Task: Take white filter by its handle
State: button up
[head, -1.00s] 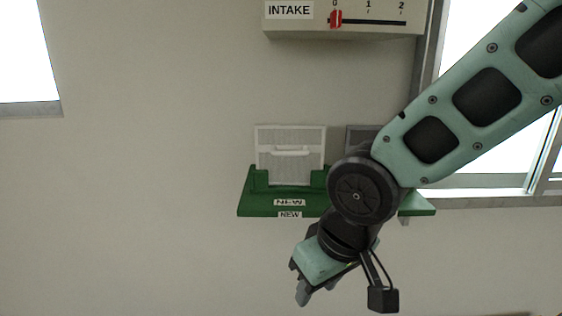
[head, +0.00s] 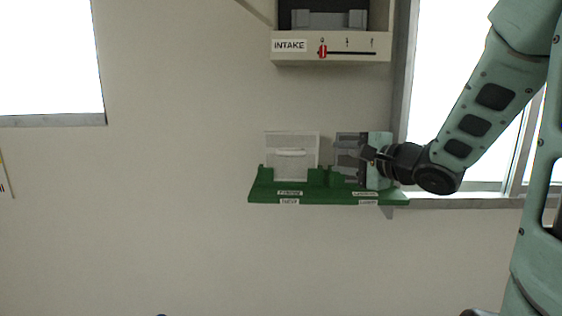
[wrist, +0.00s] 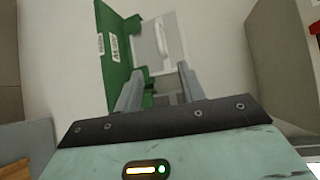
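The white filter (head: 305,146), a pale square mesh plate with a bar handle (head: 291,153), stands upright at the left of a green shelf holder (head: 276,196). My gripper (head: 354,157) is to its right, at the grey filter's place, apart from the white filter. In the wrist view my gripper (wrist: 159,78) is open, with a clear gap between its fingers. The white filter (wrist: 148,45) and its handle (wrist: 164,36) show beyond the fingertips, with nothing between the fingers on the handle.
A dark grey filter (head: 345,140) stands at the right of the holder, partly hidden by my gripper. A beige intake box (head: 300,57) with a red slider (head: 323,51) hangs above. Wall space left of and below the shelf is clear.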

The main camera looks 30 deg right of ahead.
jog(key=w+p, duration=0.1)
jog(key=w, duration=0.1)
jog(key=p, duration=0.9)
send_near(293, 154)
jog(key=w, duration=0.4)
jog(key=shift+w+a+f, duration=0.15)
jog(key=shift+w, duration=0.05)
jog(key=w+p, duration=0.2)
jog(key=w, duration=0.1)
jog(key=w+p, duration=0.1)
jog(key=shift+w+a+f, duration=0.15)
jog(key=shift+a+f, duration=0.15)
jog(key=shift+f, duration=0.1)
jog(key=shift+w+f, duration=0.15)
jog(key=shift+w, duration=0.25)
grip_shut()
